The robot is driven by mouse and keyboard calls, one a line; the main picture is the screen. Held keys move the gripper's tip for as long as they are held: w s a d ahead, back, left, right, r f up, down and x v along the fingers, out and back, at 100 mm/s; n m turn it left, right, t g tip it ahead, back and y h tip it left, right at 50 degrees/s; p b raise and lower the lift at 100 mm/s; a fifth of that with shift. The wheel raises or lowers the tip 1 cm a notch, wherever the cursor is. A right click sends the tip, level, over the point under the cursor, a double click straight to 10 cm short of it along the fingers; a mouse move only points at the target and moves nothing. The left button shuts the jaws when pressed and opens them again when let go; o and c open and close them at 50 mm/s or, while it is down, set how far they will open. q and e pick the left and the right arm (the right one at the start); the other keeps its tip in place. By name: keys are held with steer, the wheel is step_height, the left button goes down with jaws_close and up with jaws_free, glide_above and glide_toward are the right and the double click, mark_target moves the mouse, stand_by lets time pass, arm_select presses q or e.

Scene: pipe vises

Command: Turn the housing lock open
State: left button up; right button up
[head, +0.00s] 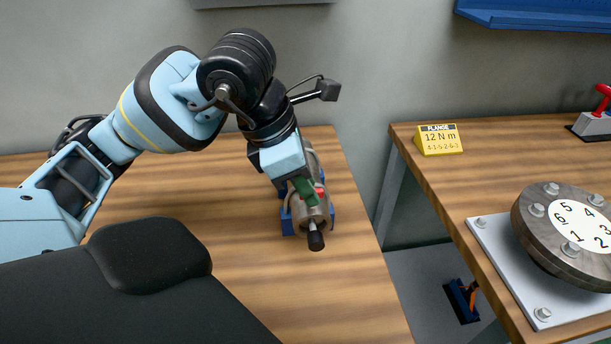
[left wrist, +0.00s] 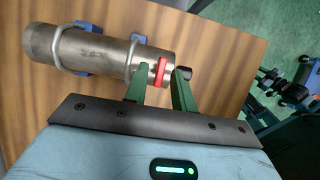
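The housing is a bare metal cylinder (head: 316,212), lying in a blue cradle (head: 288,220) on the left wooden bench. It also shows in the left wrist view (left wrist: 95,52), with metal straps over it. A red lock piece (left wrist: 162,73) stands on the housing near its right end. A black-tipped knob (left wrist: 184,73) sticks out of that end. My left gripper (head: 307,190) is down at the housing, partly covering it in the head view. In the left wrist view its green fingers (left wrist: 160,76) are apart, one on each side of the red lock, with gaps visible. My right gripper is not in view.
Another bench to the right holds a numbered flange (head: 568,238) on a white plate (head: 497,257), a yellow torque sign (head: 439,139) and a grey block with a red handle (head: 597,118). A gap separates the benches. The left bench is otherwise clear around the housing.

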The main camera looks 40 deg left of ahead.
arm_select(q)
steer(key=shift+o, duration=0.2)
steer(key=shift+r, duration=0.1)
steer(key=v, duration=0.7)
steer(key=shift+r+p, duration=0.3)
steer(key=shift+p, duration=0.15)
steer(key=shift+s+a, duration=0.1)
steer(key=shift+s, duration=0.05)
